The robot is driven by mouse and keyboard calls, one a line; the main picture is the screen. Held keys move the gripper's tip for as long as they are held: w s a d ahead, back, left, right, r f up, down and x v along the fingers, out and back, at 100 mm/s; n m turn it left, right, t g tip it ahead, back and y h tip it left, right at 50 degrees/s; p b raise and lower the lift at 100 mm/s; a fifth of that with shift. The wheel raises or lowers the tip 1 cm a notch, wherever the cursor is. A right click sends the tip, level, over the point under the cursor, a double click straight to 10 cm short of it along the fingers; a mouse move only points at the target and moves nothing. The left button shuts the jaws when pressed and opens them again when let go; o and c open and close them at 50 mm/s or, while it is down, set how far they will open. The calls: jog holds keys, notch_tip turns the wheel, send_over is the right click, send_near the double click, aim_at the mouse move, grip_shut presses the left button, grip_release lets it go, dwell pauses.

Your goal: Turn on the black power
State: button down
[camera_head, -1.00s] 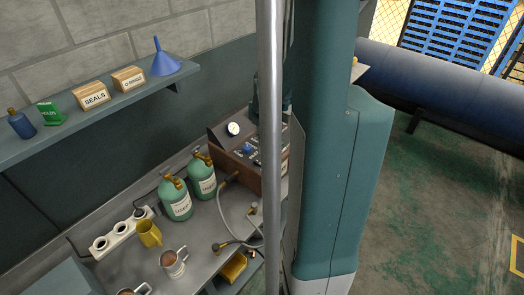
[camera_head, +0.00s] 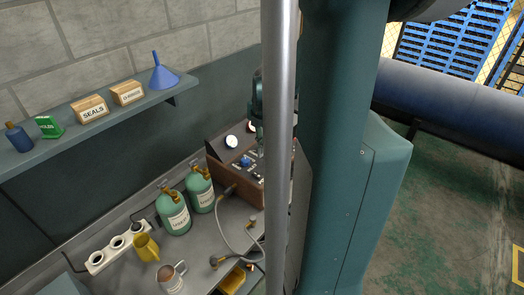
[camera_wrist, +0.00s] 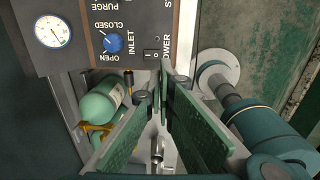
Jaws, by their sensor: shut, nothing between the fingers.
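The control panel (camera_head: 240,178) is a brown box with a dark sloping face on the bench. In the wrist view, the small black power switch (camera_wrist: 151,55) sits on that panel (camera_wrist: 82,52), beside a partly covered POWER label. My gripper (camera_wrist: 165,66) is shut and empty, its fingertips just right of the switch and over part of the label. I cannot tell whether the fingertips touch the panel. In the head view, my gripper (camera_head: 261,150) is above the panel, partly hidden by a silver pole, and the switch cannot be made out.
A blue INLET knob (camera_wrist: 113,43) and a white gauge (camera_wrist: 52,31) are near the switch. Two green refrigerant bottles (camera_head: 173,211) stand left of the panel. A shelf (camera_head: 92,122) runs above.

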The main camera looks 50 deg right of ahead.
aim_at(256, 174)
jog(key=shift+w+r+t, duration=0.3)
jog(key=shift+w+t, duration=0.2)
jog(key=shift+w, duration=0.1)
jog(key=shift+f, duration=0.15)
jog(key=shift+w+f, duration=0.3)
jog(key=shift+f, duration=1.95)
jog(key=shift+w+f, duration=0.35)
jog(key=shift+f, duration=1.95)
jog(key=shift+w+f, duration=0.3)
jog(key=shift+f, duration=1.95)
jog(key=shift+f, duration=0.1)
